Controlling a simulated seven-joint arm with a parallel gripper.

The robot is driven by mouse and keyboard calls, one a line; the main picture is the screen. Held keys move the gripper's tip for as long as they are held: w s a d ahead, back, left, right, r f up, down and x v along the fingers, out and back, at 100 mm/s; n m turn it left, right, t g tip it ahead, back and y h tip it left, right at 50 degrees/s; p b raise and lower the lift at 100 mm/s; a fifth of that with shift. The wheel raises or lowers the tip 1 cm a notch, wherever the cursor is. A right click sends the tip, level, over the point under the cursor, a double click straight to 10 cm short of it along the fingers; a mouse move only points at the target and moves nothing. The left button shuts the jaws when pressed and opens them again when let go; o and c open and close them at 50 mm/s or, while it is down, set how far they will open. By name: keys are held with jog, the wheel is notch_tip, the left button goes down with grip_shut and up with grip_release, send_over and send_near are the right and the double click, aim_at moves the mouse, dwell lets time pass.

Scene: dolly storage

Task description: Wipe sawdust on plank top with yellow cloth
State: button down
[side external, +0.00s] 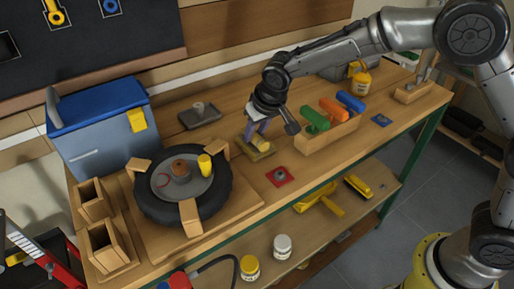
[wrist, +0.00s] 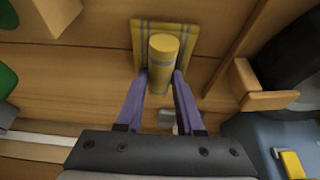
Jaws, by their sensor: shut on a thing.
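The yellow cloth (side external: 263,153) shows as a flat square with blue stripes and a rolled yellow part standing up from it. It also shows in the wrist view (wrist: 189,38). My gripper (side external: 255,138) points down over it, with its purple fingers on either side of the roll. In the wrist view my gripper (wrist: 161,78) is shut on the roll. The flat part is at the wooden bench top (side external: 237,137); I cannot tell whether it touches. I cannot make out sawdust, and cannot tell which board is the plank top.
A black wheel (side external: 154,207) lies on a wooden board to the left. A wooden holder (side external: 330,134) with green, orange and blue cylinders stands close on the right. A red pad (side external: 281,177) lies in front, and a grey tray (side external: 199,117) behind. A blue-lidded box (side external: 100,138) stands back left.

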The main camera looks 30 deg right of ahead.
jog(key=shift+w+f, duration=0.1)
jog(key=shift+w, duration=0.15)
jog(key=shift+w, duration=0.85)
jog(key=shift+r, duration=0.9)
jog(key=shift+f, duration=0.2)
